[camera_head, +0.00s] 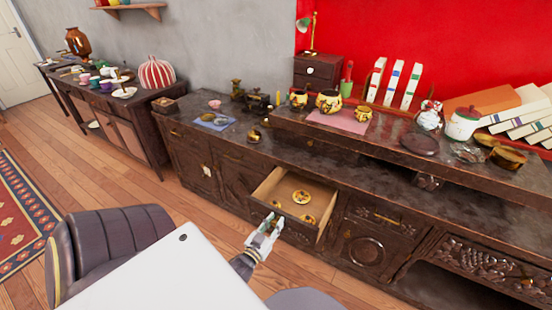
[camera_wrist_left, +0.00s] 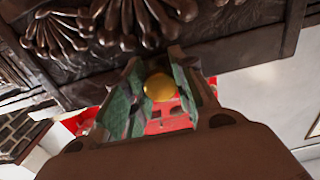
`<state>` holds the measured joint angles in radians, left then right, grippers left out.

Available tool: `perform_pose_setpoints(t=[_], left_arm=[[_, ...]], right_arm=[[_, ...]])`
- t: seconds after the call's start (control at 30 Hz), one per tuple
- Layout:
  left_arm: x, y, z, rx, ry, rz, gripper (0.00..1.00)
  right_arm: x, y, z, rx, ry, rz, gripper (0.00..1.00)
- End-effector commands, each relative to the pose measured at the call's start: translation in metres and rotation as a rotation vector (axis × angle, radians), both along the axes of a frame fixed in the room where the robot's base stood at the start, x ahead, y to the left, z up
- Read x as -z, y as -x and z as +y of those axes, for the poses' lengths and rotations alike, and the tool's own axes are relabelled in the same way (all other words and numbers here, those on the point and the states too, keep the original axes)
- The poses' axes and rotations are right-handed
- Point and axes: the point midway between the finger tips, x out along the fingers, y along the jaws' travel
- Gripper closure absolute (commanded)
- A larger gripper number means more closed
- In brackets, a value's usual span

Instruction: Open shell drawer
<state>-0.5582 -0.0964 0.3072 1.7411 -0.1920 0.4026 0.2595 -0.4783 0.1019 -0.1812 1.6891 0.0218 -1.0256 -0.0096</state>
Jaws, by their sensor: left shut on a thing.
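The shell drawer (camera_head: 322,222) stands pulled out of the long dark cabinet (camera_head: 215,158), with its pale wooden inside showing. Several small gold patterned pieces, one a round dish (camera_head: 301,197), lie in it. My left gripper (camera_head: 267,226) is at the front of this drawer, near its left part. In the left wrist view, a round gold knob (camera_wrist_left: 160,87) sits between the gripper's green-grey fingers, below the carved dark drawer front (camera_wrist_left: 135,45) with fan-shaped relief. The gripper is shut on the knob. My right gripper is not in view.
A carved door (camera_head: 366,250) is right of the drawer. A grey chair (camera_head: 117,245) stands at the lower left.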

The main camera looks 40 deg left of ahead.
Motion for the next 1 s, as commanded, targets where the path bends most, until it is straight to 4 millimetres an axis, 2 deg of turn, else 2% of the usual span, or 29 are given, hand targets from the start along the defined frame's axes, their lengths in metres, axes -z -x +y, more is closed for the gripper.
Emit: perform_pose_setpoints(t=[0.4,0.43,0.6,1.0], left_arm=[[0.0002,0.0016,-0.0002,0.0,0.0,0.0,1.0],[0.0002,0.0016,-0.0002,0.0,0.0,0.0,0.73],[0.0002,0.0016,-0.0002,0.0,0.0,0.0,0.51],[0.0002,0.0026,-0.0005,0.0,0.0,0.0,0.51]], right_arm=[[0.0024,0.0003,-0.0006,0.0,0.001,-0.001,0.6],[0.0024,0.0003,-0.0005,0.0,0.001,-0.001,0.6],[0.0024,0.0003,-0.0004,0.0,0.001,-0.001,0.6],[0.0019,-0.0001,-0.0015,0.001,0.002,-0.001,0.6]])
